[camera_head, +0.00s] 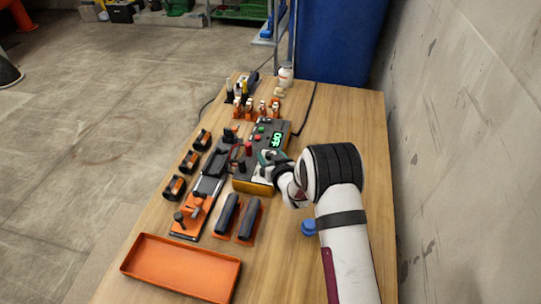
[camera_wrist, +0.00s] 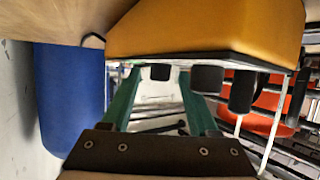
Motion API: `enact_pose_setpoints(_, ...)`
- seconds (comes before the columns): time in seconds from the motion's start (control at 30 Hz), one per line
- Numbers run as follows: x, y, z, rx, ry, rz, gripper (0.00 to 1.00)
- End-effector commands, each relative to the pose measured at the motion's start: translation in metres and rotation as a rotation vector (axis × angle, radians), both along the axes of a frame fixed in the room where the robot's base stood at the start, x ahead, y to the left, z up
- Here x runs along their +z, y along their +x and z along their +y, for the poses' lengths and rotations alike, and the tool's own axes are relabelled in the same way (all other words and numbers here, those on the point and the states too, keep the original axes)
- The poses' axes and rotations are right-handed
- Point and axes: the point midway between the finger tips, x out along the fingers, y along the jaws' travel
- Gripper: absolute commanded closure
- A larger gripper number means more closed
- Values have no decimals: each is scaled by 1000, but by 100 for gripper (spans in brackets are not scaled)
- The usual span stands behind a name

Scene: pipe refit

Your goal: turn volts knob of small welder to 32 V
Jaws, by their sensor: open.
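The small welder (camera_head: 262,140) is a dark box with an orange front side, lying on the table with a green display (camera_head: 277,140) that seems to read OFF. My gripper (camera_head: 268,158) is over its near right part in the head view and hides some of its controls. In the wrist view the welder's orange body (camera_wrist: 210,30) fills the top, with black knobs along its edge. My open gripper's green fingers (camera_wrist: 159,82) stand on either side of one black knob (camera_wrist: 160,72) in the picture; contact cannot be told. Which knob is volts, and its setting, cannot be read.
An orange tray (camera_head: 180,268) lies at the near left of the wooden table (camera_head: 345,110). Black-and-orange holders (camera_head: 188,162) and two dark handles (camera_head: 238,216) stand left of and nearer than the welder. A blue cap (camera_head: 308,228) is by my arm. A concrete wall bounds the right.

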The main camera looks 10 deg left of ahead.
Motion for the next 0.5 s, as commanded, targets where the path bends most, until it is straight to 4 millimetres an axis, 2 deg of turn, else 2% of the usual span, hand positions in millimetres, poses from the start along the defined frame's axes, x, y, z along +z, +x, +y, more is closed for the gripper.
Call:
enact_pose_setpoints(0.1, 0, 0, 0, 0, 0, 0, 40)
enact_pose_setpoints(0.13, 0, 0, 0, 0, 0, 0, 43)
enact_pose_setpoints(0.43, 0, 0, 0, 0, 0, 0, 97)
enact_pose_setpoints(0.5, 0, 0, 0, 0, 0, 0, 100)
